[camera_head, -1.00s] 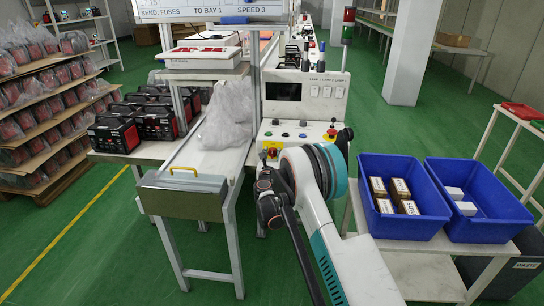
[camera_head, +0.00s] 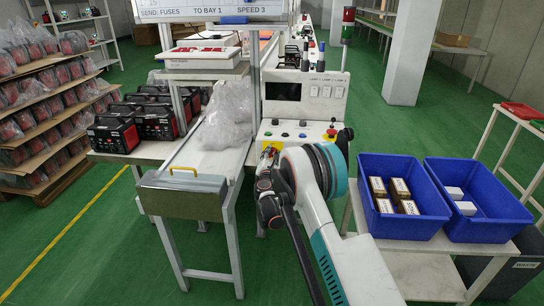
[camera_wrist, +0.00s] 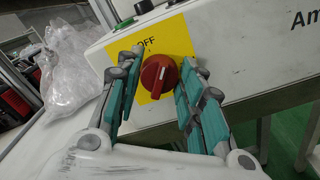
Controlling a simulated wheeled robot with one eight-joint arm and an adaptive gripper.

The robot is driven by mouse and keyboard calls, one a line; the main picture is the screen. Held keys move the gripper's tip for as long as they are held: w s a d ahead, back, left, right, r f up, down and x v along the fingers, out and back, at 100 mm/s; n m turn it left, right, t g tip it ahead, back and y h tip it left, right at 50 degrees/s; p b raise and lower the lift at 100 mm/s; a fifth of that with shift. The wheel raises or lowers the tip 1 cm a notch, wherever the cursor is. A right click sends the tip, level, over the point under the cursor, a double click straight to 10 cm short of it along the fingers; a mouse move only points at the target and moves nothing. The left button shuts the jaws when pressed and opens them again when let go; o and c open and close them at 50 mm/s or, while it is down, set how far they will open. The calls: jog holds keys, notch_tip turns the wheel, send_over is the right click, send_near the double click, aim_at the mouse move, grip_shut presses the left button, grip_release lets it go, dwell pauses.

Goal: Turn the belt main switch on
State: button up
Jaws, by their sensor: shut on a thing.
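The belt main switch is a red rotary knob (camera_wrist: 158,76) on a yellow plate (camera_wrist: 170,38), on the sloping front of a white console. The word OFF stands above the knob, and a pale line on the knob leans slightly right of upright. My gripper (camera_wrist: 161,64) has its teal-padded fingers on both sides of the knob and is shut on it. In the head view my gripper (camera_head: 266,172) reaches the left end of the console (camera_head: 308,138) and largely hides the knob; part of the yellow plate (camera_head: 271,147) shows.
Other buttons and a yellow-based red knob (camera_head: 331,133) sit along the console top. A clear plastic bag (camera_head: 228,118) lies on the conveyor at left. Two blue bins (camera_head: 402,226) with boxes stand on a table to the right of my arm.

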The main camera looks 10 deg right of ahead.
jog(key=m, duration=1)
jog(key=shift+d+f+m, duration=0.15)
jog(key=shift+m, duration=0.45)
jog(key=o, duration=1)
jog(key=shift+o, duration=0.2)
jog(key=shift+s, duration=0.1)
jog(key=v, duration=1.2)
